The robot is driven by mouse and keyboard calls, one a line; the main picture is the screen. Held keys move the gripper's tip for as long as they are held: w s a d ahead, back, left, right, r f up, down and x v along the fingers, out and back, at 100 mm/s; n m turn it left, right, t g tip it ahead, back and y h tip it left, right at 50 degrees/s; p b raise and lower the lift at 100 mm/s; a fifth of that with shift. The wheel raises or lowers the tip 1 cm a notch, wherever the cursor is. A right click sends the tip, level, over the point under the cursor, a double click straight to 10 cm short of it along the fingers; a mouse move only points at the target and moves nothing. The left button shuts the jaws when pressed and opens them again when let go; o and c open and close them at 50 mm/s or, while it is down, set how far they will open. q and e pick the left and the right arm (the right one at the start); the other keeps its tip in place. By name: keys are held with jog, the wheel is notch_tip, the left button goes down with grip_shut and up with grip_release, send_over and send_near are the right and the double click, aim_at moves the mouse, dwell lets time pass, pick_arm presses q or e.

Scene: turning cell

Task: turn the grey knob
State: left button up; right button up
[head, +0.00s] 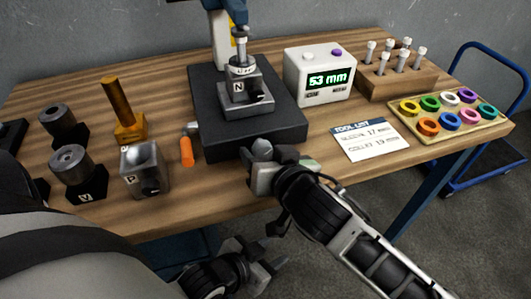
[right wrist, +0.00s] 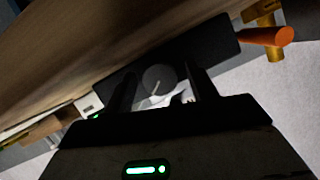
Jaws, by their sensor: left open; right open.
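The grey knob (right wrist: 158,79) is a round disc with a pale pointer line on the front side of a black base (right wrist: 208,48) in the right wrist view. In the head view the black base (head: 222,142) carries a steel tool holder (head: 240,85), and the knob cannot be made out behind my right gripper. My right gripper (head: 262,165) is open at the base's front edge. Its two fingers (right wrist: 160,95) stand either side of the knob in the right wrist view; contact cannot be told. My left gripper (head: 258,258) is open and empty, low in front of the table.
An orange handle (head: 186,152) sticks out left of the base. Metal blocks (head: 145,170) and holders stand at the left. A white readout box (head: 320,75) shows 53 mm. A tool list card (head: 370,140), a ring tray (head: 443,133) and a wooden tool rack (head: 400,82) are at the right.

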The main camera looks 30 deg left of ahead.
jog(key=c, duration=1)
jog(key=shift+r+n+p, duration=0.1)
jog(key=shift+n+p, duration=0.2)
jog(key=shift+p, duration=0.15)
jog(key=shift+t+p, duration=0.3)
jog(key=shift+s+n+t+h+p, duration=0.1)
jog(key=shift+n+t+h+p, duration=0.4)
jog(key=shift+n, duration=0.5)
pick_arm(q)
jog(key=shift+a+r+p, duration=0.3)
jog(key=shift+r+p, duration=0.15)
jog(key=shift+r, duration=0.5)
pick_arm(e)
jog(key=shift+n+t+h, duration=0.5)
jog(key=shift+n, duration=0.5)
pick_arm(q)
jog(key=shift+f, duration=0.1)
pick_arm(e)
jog(key=o, duration=1)
